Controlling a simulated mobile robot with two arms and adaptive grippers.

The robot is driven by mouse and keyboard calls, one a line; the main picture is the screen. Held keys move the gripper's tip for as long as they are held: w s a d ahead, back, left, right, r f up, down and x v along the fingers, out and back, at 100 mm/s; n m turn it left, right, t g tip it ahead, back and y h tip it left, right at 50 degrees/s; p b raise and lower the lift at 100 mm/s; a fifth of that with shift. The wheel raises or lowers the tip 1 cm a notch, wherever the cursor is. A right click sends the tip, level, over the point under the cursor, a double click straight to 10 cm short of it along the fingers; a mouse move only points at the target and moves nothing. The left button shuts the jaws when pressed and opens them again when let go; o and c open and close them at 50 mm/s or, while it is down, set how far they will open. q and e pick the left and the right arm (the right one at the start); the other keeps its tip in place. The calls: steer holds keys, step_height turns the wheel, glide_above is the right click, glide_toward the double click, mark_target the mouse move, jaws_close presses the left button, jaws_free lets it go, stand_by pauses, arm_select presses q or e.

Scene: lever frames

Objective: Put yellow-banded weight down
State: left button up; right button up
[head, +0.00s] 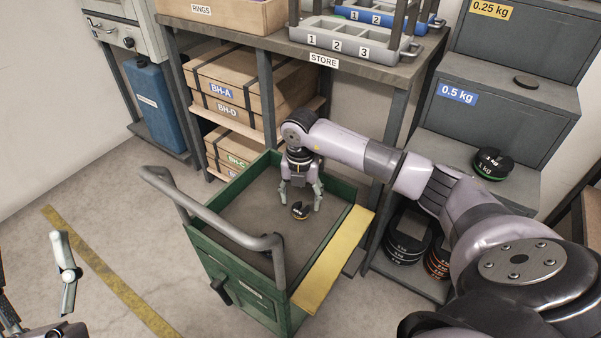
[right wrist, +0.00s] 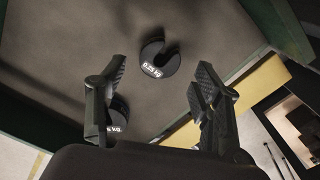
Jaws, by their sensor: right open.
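A small dark slotted weight with a trace of yellow-orange on its edge (head: 299,212) lies on the bed of the green cart (head: 203,250). My right gripper (head: 300,203) points down into the cart, its open fingers on either side above the weight. In the right wrist view a slotted weight marked 0.25 kg (right wrist: 153,70) lies flat on the bed beyond the open fingers. A second dark weight (right wrist: 120,112) is partly hidden behind the left finger, its marking only partly readable. My left gripper (head: 62,280) is partly in view at the lower left, away from the cart.
The cart has a grey handle (head: 225,236) and a yellow side board (head: 333,262). Behind it stand a shelf with wooden boxes (head: 228,85) and a STORE bench (head: 390,72). Grey steps (head: 500,120) at the right hold weights (head: 492,164). Floor at the left is clear.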

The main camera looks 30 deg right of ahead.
arm_select(q)
steer(key=w+f+g+y+p, duration=0.2)
steer(key=f+g, duration=0.5)
steer(key=f, duration=0.4)
steer(key=shift+w+a+f+g+y+p, duration=0.3)
steer(key=shift+w+f, duration=0.05)
steer(key=shift+w, duration=0.5)
arm_select(e)
step_height(320, 180, up, 8)
steer(key=shift+r, duration=0.25)
